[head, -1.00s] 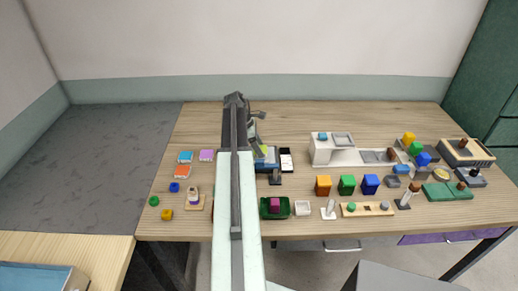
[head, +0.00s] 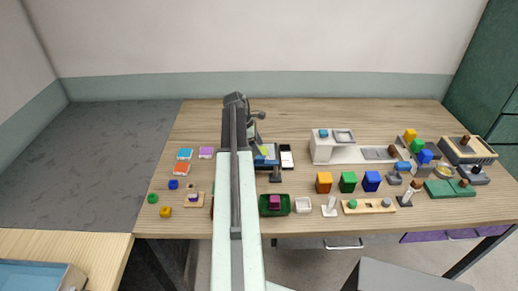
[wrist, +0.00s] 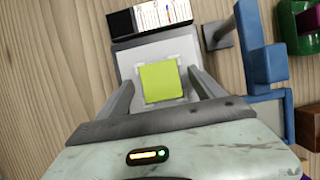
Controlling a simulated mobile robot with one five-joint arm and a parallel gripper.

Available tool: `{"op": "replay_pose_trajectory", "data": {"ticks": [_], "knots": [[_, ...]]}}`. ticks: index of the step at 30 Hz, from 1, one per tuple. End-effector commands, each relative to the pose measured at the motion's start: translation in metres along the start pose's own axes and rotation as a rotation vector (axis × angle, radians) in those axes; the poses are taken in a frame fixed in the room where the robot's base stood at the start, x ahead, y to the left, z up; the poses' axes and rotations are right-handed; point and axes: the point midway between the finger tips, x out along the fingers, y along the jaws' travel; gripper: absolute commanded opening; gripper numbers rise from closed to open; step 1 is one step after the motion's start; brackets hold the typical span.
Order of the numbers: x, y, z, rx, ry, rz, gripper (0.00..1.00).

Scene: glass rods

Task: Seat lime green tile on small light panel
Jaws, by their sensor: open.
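The lime green tile (wrist: 160,82) lies flat-looking inside the pale square of the small light panel (wrist: 128,66) in the wrist view. Light corner marks show around the tile. My gripper (wrist: 161,76) is open, with one finger on each side of the tile and a gap at both sides. I cannot tell whether the tile is fully down on the panel. In the head view the tile (head: 262,150) is a small lime patch beside my arm, which hides much of the panel.
A black and white item (wrist: 150,18) stands just beyond the panel; it also shows in the head view (head: 287,157). A blue bracket-shaped object (wrist: 264,62) is close on the right. A dark green tray (head: 264,207) and several coloured blocks stand nearer the front.

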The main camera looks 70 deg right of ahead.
Motion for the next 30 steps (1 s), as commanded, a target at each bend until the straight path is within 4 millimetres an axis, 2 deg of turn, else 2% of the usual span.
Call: {"op": "replay_pose_trajectory", "data": {"ticks": [12,15,25,30], "knots": [[-0.070,-0.001,0.005,-0.001,0.000,0.000,0.78],[-0.078,-0.001,0.004,-0.001,0.000,0.000,0.78],[-0.076,-0.001,0.002,0.000,0.000,0.000,0.78],[-0.105,-0.001,0.014,0.000,0.000,0.000,0.78]]}}
